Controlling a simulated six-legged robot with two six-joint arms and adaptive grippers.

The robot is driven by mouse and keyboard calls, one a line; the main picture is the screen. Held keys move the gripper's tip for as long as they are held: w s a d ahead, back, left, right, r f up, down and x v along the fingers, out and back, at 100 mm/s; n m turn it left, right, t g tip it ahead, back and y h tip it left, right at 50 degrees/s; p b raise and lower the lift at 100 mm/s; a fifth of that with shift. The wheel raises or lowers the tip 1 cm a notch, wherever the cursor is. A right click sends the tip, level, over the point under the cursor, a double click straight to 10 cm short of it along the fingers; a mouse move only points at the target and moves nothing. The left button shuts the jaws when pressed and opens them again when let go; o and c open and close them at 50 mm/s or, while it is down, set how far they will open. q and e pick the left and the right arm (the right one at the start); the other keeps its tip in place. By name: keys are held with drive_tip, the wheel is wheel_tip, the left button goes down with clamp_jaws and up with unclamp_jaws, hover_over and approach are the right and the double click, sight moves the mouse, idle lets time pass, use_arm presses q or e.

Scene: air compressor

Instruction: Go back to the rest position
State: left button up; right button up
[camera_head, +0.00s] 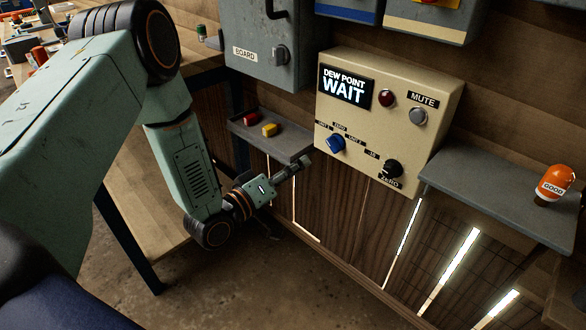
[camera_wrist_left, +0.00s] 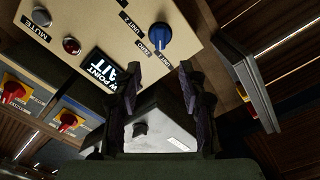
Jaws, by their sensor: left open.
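My left gripper (camera_head: 297,168) is at the end of the green arm that comes in from the left in the head view. It is below and left of the cream dew point panel (camera_head: 350,165), by the edge of the small grey shelf. In the left wrist view its two fingers (camera_wrist_left: 157,88) stand apart with nothing held between them. The panel's blue knob (camera_head: 336,143) also shows in the left wrist view (camera_wrist_left: 159,37), beyond the fingertips. The panel screen (camera_head: 345,87) reads "DEW POINT WAIT". My right gripper is not in view.
The small shelf (camera_head: 290,148) holds a red block (camera_head: 251,119) and a yellow block (camera_head: 269,130). A grey cabinet (camera_head: 270,60) marked "BOARD" hangs above. A right shelf (camera_head: 490,195) holds an orange "GOOD" object (camera_head: 555,184). The floor (camera_head: 290,290) below is mostly clear.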

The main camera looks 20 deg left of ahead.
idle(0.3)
use_arm(q)
drive_tip(key=s+f+m+g+y, duration=0.35)
drive_tip(key=s+f+g, duration=0.55)
drive_tip(key=f, duration=0.5)
drive_tip(key=s+f+m+g+y, duration=0.1)
drive_tip(key=s+f+g, duration=0.2)
drive_tip(key=s, duration=1)
drive_tip(key=s+f+m+g+y, duration=0.1)
drive_tip(key=s+f+g, duration=0.2)
drive_tip(key=s, duration=1.1)
drive_tip(key=shift+s+d+f+g+y, duration=0.2)
drive_tip(key=shift+d+f+g+y, duration=0.15)
drive_tip(key=shift+g, duration=0.65)
idle(0.7)
